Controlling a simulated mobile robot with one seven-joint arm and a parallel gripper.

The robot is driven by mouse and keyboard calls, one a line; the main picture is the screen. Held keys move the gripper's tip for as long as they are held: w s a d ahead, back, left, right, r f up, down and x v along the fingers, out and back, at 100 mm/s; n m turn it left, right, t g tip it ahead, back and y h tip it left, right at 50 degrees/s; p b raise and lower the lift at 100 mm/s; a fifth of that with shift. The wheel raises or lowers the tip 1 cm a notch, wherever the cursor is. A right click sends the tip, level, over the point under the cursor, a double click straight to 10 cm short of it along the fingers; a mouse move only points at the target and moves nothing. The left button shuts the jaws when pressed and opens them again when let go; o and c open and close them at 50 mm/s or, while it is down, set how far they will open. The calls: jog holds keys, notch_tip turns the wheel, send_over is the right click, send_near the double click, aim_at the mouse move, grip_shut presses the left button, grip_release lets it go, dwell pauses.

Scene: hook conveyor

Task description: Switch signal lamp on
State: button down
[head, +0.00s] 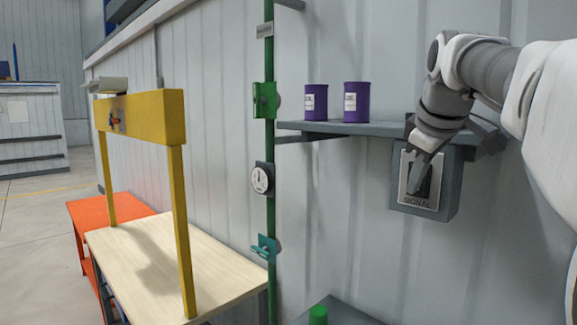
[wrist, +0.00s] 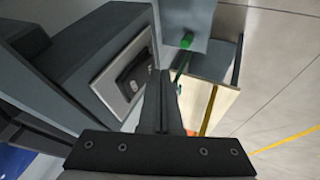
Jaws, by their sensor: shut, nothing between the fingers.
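The signal switch box (head: 450,190) is a grey box on the wall at the right of the head view, below the shelf's end. Its light plate reads SIGNAL and carries a dark rocker (head: 436,184). My gripper (head: 414,190) is in front of the plate, its shut fingers overlapping the plate's left part in this view. In the wrist view the box's plate (wrist: 103,84) and dark rocker (wrist: 132,68) are left of my shut, empty fingers (wrist: 164,75). I cannot tell whether the fingers touch the rocker. A green knob or lamp (head: 318,314) shows at the bottom edge; whether it is lit is unclear.
Two purple cans (head: 335,102) stand on a grey wall shelf (head: 300,126) left of my arm. A green vertical pipe (head: 270,215) carries a gauge (head: 261,179) and valve handles. A wooden table (head: 215,258) with a yellow frame (head: 150,115) stands at the left.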

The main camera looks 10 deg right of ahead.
jog(key=shift+w+d, duration=0.1)
jog(key=shift+d, duration=0.05)
jog(key=shift+w+d+r+t+h, duration=0.15)
jog(key=shift+r+t+h, duration=0.15)
jog(key=shift+r, duration=0.4)
dwell(0.6)
dwell(0.4)
